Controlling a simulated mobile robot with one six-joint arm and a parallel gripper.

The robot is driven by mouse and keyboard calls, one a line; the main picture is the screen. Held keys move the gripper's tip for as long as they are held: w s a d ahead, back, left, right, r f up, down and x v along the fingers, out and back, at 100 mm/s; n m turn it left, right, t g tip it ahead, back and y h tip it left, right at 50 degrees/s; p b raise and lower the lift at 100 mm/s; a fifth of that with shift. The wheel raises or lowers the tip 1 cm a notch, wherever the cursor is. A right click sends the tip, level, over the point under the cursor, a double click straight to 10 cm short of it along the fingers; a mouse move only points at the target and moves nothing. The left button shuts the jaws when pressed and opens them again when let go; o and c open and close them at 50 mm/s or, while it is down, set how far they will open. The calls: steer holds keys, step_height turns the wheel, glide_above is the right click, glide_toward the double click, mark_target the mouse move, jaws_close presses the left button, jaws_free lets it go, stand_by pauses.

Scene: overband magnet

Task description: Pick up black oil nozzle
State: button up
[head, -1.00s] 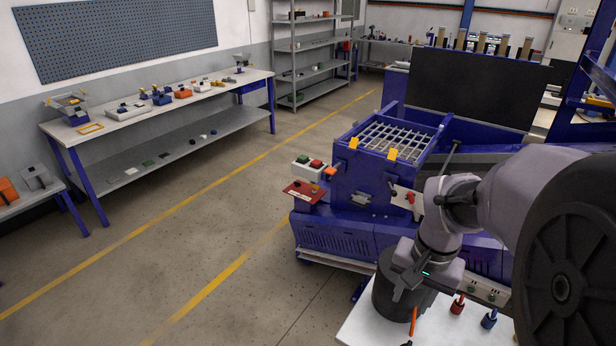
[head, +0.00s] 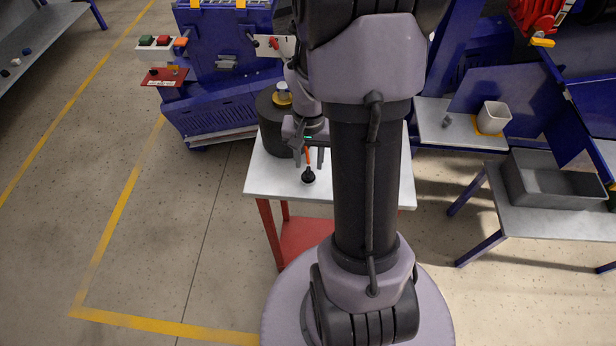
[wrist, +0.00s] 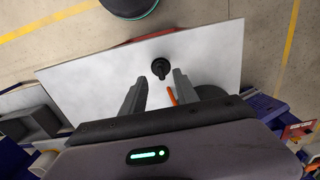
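The black oil nozzle (head: 308,176) stands near the front edge of the white-topped table in the head view. In the wrist view the nozzle (wrist: 160,68) is a dark round piece on the white surface, just ahead of the fingertips. My gripper (head: 310,160) is above and behind it in the head view, pointing down. In the wrist view my gripper (wrist: 159,79) is open, its two fingers apart with nothing held between them. A thin orange stick (wrist: 172,97) shows near the right finger; what it belongs to is unclear.
The white table (head: 270,180) has a red frame. A large black cylinder (head: 272,125) stands behind the gripper. A blue machine (head: 215,75) is at the back left. A grey bin (head: 550,185) sits on a table at right. The table around the nozzle is mostly clear.

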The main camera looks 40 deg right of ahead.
mark_target(308, 170)
step_height(308, 170, down, 4)
steer(key=shift+w+r+b, duration=0.1)
steer(key=shift+b, duration=0.5)
steer(key=shift+r, duration=0.1)
jaws_close()
